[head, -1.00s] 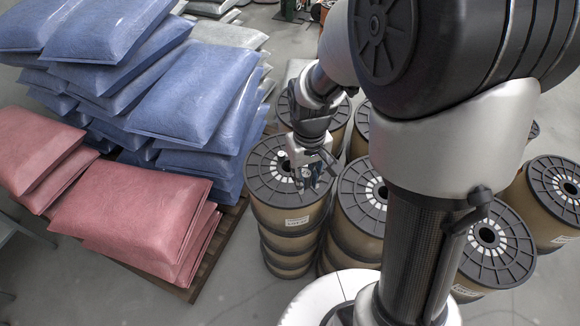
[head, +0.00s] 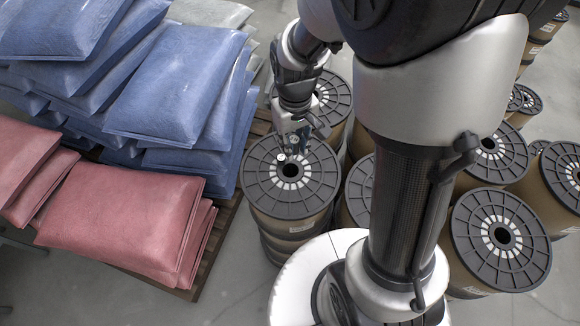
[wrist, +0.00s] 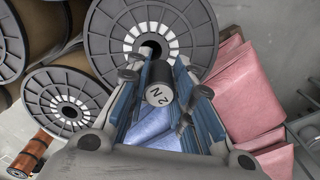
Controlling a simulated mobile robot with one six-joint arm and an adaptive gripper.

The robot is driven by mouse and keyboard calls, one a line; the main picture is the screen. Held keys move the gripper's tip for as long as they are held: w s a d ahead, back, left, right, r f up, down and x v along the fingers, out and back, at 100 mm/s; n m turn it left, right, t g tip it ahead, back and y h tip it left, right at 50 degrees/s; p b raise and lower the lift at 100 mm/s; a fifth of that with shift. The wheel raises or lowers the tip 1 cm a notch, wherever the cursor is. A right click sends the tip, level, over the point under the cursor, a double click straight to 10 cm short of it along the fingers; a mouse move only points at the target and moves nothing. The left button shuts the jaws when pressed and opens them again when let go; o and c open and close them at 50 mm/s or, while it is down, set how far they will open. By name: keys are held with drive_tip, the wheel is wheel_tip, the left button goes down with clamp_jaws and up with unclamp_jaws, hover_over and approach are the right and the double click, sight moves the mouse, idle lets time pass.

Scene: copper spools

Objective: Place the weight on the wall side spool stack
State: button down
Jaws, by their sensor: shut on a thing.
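The weight (wrist: 160,85) is a small dark cylinder with a pale end face marked "2N", seen in the wrist view. My gripper (head: 292,150) is shut on it, with blue-padded fingers on both sides. In the head view the gripper hangs over the back part of the black top flange of a spool stack (head: 310,198), beside the pallet of sacks. That flange also shows behind the weight in the wrist view (wrist: 203,40). The flange's dark centre hole is partly covered by the weight there. I cannot tell the gap between weight and flange.
Blue sacks (head: 175,85) and red sacks (head: 120,215) are piled on a wooden pallet (head: 215,240) to the left. More spools stand close behind and to the right, including one at the right front (head: 500,255). Bare floor shows at the lower left.

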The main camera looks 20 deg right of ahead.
drive_tip(key=b, duration=0.2)
hover_over(294, 184)
wheel_tip(294, 184, down, 13)
drive_tip(key=shift+s+r, duration=0.15)
drive_tip(key=shift+f+b, duration=0.65)
drive_tip(key=shift+f, duration=1.85)
drive_tip(key=shift+f, duration=0.15)
drive_tip(key=c, duration=1.4)
unclamp_jaws()
